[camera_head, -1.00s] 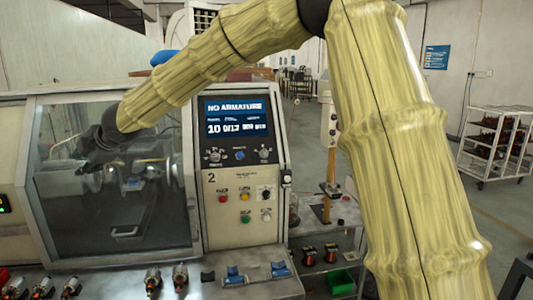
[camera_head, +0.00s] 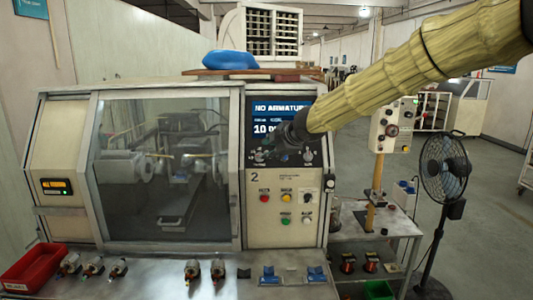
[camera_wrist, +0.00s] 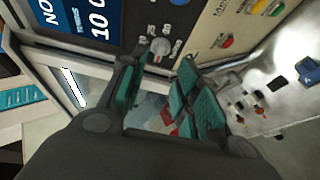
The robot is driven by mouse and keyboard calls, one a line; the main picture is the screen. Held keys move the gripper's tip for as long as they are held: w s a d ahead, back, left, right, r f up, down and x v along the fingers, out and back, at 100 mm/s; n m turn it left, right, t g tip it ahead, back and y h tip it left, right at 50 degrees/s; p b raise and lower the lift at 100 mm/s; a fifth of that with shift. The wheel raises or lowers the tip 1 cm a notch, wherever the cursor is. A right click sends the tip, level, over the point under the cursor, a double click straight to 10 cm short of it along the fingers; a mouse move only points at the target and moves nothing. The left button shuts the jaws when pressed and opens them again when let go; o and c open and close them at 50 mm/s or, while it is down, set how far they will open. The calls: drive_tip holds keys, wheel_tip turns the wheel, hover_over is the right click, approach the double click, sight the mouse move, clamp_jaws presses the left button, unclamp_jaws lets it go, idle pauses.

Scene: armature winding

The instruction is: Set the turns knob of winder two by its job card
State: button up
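Winder two (camera_head: 256,213), a cream machine marked 2, stands ahead with a glazed door at left. Its screen (camera_head: 268,112) reads NO ARMATURE; my gripper and arm cover part of it. Below the screen are a left knob (camera_head: 260,156) and a right knob (camera_head: 308,156). My gripper (camera_head: 284,138) is in front of the panel near the left knob. In the wrist view a round grey knob (camera_wrist: 160,46) with a printed scale lies just beyond my open, empty fingers (camera_wrist: 160,72). They appear apart from it. I cannot make out a job card.
Coloured push buttons (camera_head: 286,197) sit lower on the panel. Several armatures (camera_head: 192,270) and blue holders (camera_head: 268,275) lie on the front bench, with a red bin (camera_head: 34,268) at left. A black fan (camera_head: 445,175) and side table stand at right.

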sight(260, 156)
drive_tip(key=p+x, duration=0.2)
drive_tip(key=x, duration=0.5)
drive_tip(key=shift+w+f, duration=0.1)
drive_tip(key=shift+a, duration=0.1)
clamp_jaws()
